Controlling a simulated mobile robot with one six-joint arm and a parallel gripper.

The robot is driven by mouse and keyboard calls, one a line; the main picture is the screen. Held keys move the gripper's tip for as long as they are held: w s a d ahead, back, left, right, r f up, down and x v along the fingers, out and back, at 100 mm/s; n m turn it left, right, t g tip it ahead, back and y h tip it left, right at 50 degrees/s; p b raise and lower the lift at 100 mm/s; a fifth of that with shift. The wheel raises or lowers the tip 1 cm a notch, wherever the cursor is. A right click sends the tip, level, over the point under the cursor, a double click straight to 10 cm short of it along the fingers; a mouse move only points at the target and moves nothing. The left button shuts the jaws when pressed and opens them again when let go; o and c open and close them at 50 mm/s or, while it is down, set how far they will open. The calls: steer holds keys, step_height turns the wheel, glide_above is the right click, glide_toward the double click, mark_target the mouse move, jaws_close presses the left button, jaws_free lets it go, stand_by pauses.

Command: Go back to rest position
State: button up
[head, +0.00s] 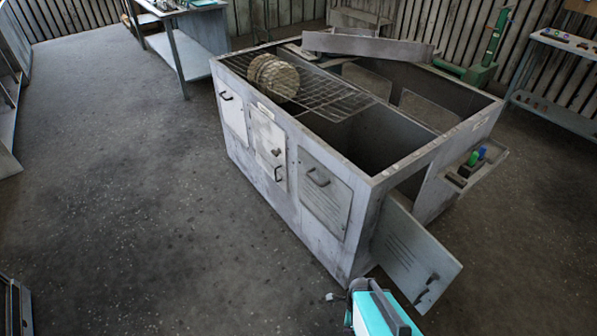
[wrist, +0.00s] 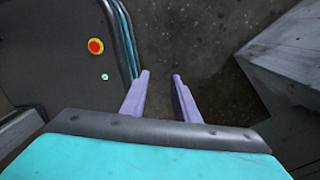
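My gripper (wrist: 161,76) shows in the wrist view with its two pale purple fingers apart and nothing between them. The dark floor lies below the fingertips. In the head view, my turquoise arm end (head: 380,312) is at the bottom edge, just in front of the blower housing's near corner. The blower housing (head: 290,215) is a large grey metal box with an open top. Its door on the right end (head: 415,258) stands open, close to my arm. The doors along its left side look shut. A grey wall beside the gripper also shows in the wrist view (wrist: 285,60).
A wire rack (head: 335,97) inside the housing carries a round ribbed part (head: 273,78). A side shelf (head: 478,170) holds a green and a blue item. Workbenches stand at the back left (head: 185,50) and right (head: 555,110). The floor at left (head: 120,200) is clear.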

steer(key=s+r+n+g, duration=0.1)
steer(key=s+n, duration=0.4)
steer(key=n, duration=0.5)
steer(key=s+r+n+g, duration=0.1)
steer(key=s+n+g, duration=0.3)
steer(key=n, duration=0.7)
steer(key=shift+s+a+r+b, duration=0.15)
steer(key=shift+s+a+b, duration=0.25)
steer(key=shift+s, duration=0.35)
